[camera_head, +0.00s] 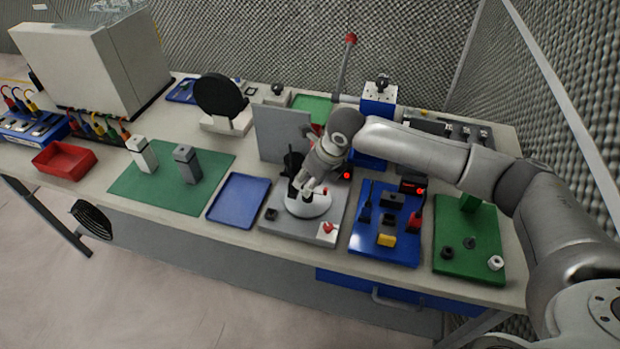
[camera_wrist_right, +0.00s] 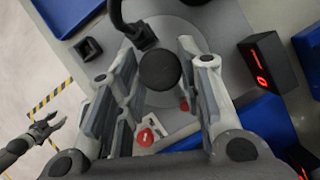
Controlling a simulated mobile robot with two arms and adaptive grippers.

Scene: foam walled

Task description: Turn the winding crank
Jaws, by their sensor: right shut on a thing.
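The winding crank is a dark arm with a round black knob (camera_wrist_right: 160,70), seen from above in the right wrist view. In the head view its dark part (camera_head: 292,163) shows beside my right gripper (camera_head: 303,189), over a white round base on a grey plate (camera_head: 270,228). My right gripper also fills the right wrist view (camera_wrist_right: 158,78), with one finger on each side of the knob, shut on it. The fingers hide part of the crank in the head view. My left gripper (camera_wrist_right: 42,130) shows small at the left of the right wrist view, apart from the bench, its fingers spread and empty.
A grey upright panel (camera_head: 280,135) stands behind the crank. A blue tray (camera_head: 238,200) lies to its left, and a blue board (camera_head: 372,250) with small parts to its right. The plate carries a red button (camera_head: 327,228). A red-tipped lever (camera_head: 350,40) stands behind.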

